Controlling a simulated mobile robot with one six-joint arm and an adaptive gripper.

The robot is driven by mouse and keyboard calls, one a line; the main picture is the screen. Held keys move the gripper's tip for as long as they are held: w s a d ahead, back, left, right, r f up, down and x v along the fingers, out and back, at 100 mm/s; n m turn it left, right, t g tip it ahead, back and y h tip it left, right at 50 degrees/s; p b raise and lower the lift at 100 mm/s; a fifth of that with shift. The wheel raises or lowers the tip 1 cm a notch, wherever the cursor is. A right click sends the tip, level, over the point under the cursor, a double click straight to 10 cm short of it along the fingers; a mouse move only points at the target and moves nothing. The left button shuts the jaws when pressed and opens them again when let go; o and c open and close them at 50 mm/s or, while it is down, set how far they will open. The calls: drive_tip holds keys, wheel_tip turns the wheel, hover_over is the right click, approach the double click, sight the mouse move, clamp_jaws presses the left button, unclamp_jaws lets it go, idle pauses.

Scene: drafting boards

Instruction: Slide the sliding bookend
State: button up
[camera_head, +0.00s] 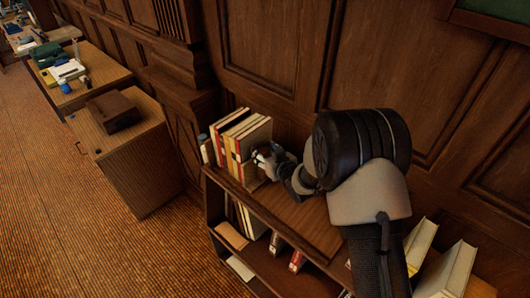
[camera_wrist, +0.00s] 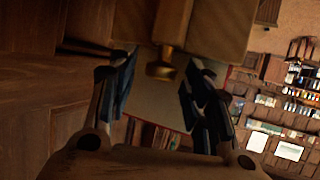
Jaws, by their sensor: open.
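The sliding bookend (camera_head: 252,178) is a brown wooden piece at the right end of a row of upright books (camera_head: 232,140) on the low bookcase. My gripper (camera_head: 268,160) is at its right side and partly hides it. In the wrist view the bookend (camera_wrist: 204,22) shows as brown wood at the top, with a brass knob (camera_wrist: 163,66) sticking out toward me. My gripper (camera_wrist: 160,80) is open, with one dark finger on either side of the knob. I see no clear contact between the fingers and the knob.
The bookcase top (camera_head: 310,222) is bare to the right of the bookend, under my arm. Leaning pale books (camera_head: 447,268) stand farther right. Dark wood panelling (camera_head: 270,45) rises close behind. Desks (camera_head: 125,135) stand to the left across open floor (camera_head: 70,230).

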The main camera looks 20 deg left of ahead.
drive_tip(key=shift+c, duration=0.2)
clamp_jaws()
idle(0.5)
